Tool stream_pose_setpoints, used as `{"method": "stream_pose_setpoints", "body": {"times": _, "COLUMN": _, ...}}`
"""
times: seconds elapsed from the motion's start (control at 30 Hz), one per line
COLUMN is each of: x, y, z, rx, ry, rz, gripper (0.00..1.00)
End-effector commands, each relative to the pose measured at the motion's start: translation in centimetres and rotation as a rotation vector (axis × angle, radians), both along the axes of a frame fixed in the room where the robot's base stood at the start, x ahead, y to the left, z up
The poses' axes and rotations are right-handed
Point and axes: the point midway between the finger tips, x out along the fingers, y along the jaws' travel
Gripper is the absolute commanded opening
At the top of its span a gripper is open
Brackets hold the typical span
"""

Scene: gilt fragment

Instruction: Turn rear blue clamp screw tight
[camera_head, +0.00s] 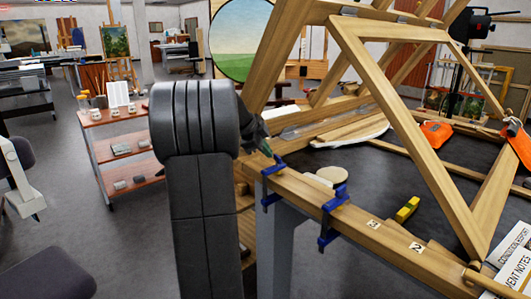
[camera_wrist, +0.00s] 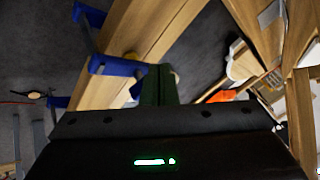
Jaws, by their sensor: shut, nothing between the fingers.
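Two blue clamps grip the front wooden rail (camera_head: 385,237). The rear blue clamp (camera_head: 269,184) is the farther one, left of the nearer blue clamp (camera_head: 333,212). My gripper (camera_head: 266,150) is dark green, points down to the right, and is just above the rear clamp's top. In the wrist view its fingers (camera_wrist: 160,86) are together with nothing between them.
A slanted wooden frame (camera_head: 405,130) rises to the right of the clamps. A round wooden disc (camera_head: 332,176), a yellow block (camera_head: 407,209) and an orange tool (camera_head: 436,134) lie on or by the dark bench top. A shelf cart (camera_head: 125,152) stands at left, with open floor around it.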

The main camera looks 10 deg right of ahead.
Motion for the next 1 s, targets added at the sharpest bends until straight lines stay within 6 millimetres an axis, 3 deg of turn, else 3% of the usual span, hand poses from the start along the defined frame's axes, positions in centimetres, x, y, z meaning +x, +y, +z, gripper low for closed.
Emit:
{"method": "stream_pose_setpoints", "body": {"times": 0.6, "x": 0.75, "y": -0.67, "z": 0.00, "rx": 0.000, "ry": 0.001, "rz": -0.259, "gripper": 0.00}}
{"method": "stream_pose_setpoints", "body": {"times": 1.0, "x": 0.93, "y": -1.00, "z": 0.00, "rx": 0.000, "ry": 0.000, "rz": -0.311, "gripper": 0.00}}
